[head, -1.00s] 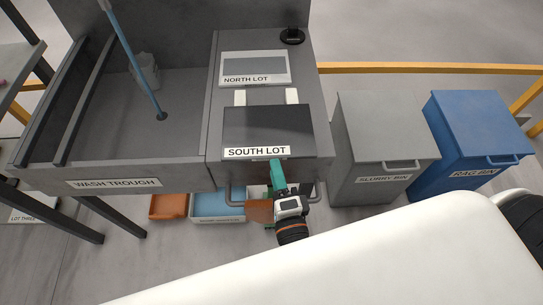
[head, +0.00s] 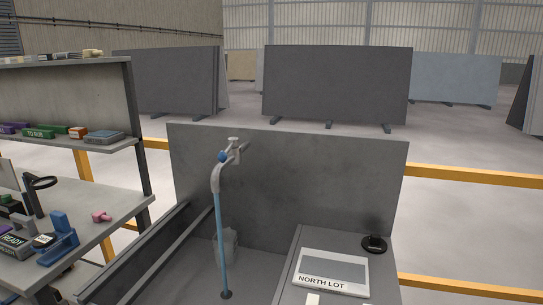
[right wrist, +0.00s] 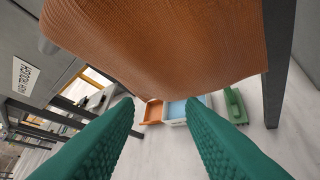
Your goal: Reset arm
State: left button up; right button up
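My right gripper (right wrist: 160,105) shows in the right wrist view as two green textured fingers held well apart, with nothing between them. An orange-brown ribbed cloth (right wrist: 165,35) hangs close to the camera, above the fingers in the picture. I cannot see any finger touching it. Neither gripper shows in the head view, and my left gripper is out of sight.
The head view shows the wash trough's back panel (head: 300,190), a blue-and-grey tap pipe (head: 222,230) and the North Lot tray (head: 320,272). A cluttered bench (head: 95,225) stands left. An orange tray (right wrist: 152,112) and blue tray (right wrist: 175,108) lie low in the wrist view.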

jog(key=s+d+f+n+g+h, duration=0.1)
jog(key=s+d+f+n+g, duration=0.3)
jog(key=s+d+f, duration=0.3)
jog(key=s+d+f+n+g+h, duration=0.2)
jog(key=s+d+f+g, duration=0.5)
jog(key=s+f, duration=0.7)
jog(key=shift+s+f+n, duration=0.2)
jog(key=shift+f+n, duration=0.3)
jog(key=shift+n, duration=0.4)
